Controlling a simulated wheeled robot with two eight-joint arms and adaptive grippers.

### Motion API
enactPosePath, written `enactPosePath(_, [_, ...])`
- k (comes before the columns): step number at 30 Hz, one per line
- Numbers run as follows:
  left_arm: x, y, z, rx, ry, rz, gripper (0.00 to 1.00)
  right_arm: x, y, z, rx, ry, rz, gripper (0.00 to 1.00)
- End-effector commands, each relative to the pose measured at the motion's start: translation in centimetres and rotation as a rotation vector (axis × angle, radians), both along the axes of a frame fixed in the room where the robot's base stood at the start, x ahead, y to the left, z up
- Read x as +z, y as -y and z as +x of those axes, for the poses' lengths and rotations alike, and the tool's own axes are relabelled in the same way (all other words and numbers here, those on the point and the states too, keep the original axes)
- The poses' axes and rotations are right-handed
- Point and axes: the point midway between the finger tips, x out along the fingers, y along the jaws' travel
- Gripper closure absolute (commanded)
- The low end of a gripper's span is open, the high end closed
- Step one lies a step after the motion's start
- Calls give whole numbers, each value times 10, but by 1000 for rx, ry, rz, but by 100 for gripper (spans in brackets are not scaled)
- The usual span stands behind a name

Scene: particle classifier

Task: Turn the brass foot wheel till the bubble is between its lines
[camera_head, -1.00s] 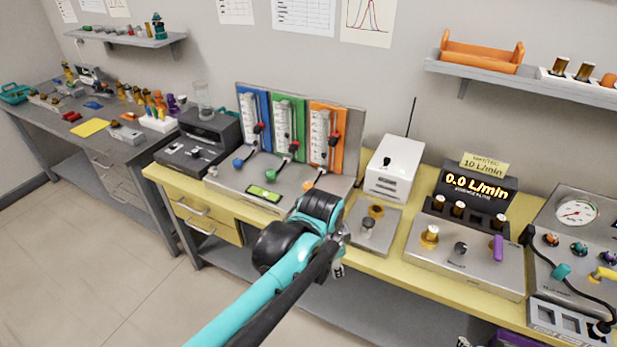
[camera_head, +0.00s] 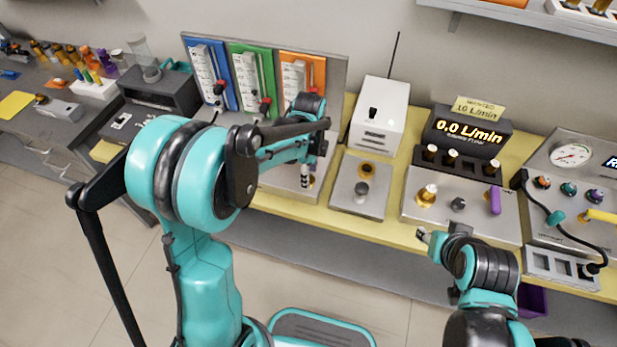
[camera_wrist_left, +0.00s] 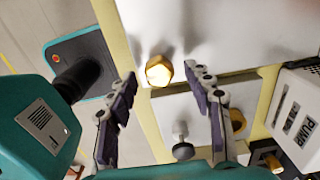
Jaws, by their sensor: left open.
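The brass foot wheel (camera_wrist_left: 158,70) shows in the left wrist view at the edge of the pale base plate (camera_wrist_left: 220,35). My left gripper (camera_wrist_left: 160,78) is open, with one finger on each side of the wheel and a gap to each. In the head view my left gripper (camera_head: 305,180) is at the front right of the flow-meter panel's base (camera_head: 275,180). My left arm covers much of that base, and the bubble level is hidden. My right gripper (camera_head: 427,237) is at the table's front edge; its jaws are too small to read.
A grey plate with a knob (camera_head: 361,189) and a white pump box (camera_head: 379,118) stand right of the panel. A display (camera_head: 466,132) reads 0.0 L/min. A gauge panel (camera_head: 571,155) stands at the far right.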

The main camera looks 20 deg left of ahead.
Motion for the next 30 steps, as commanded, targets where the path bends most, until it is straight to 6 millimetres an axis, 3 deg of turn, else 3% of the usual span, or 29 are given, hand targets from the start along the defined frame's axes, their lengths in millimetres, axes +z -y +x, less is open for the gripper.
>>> enactPosePath(3, [-11,0,0,1,0,0,49,-5,0,0,0,0,0,60])
enactPosePath(12, [-14,0,0,1,0,0,49,-5,0,0,0,0,0,60])
enactPosePath(14, [-14,0,0,1,0,0,59,-5,0,0,0,0,0,60])
enactPosePath(18, [-14,0,0,1,1,0,96,-5,0,0,0,0,0,60])
enactPosePath(30, [-13,0,0,43,1,0,98,-4,0,0,0,0,0,60])
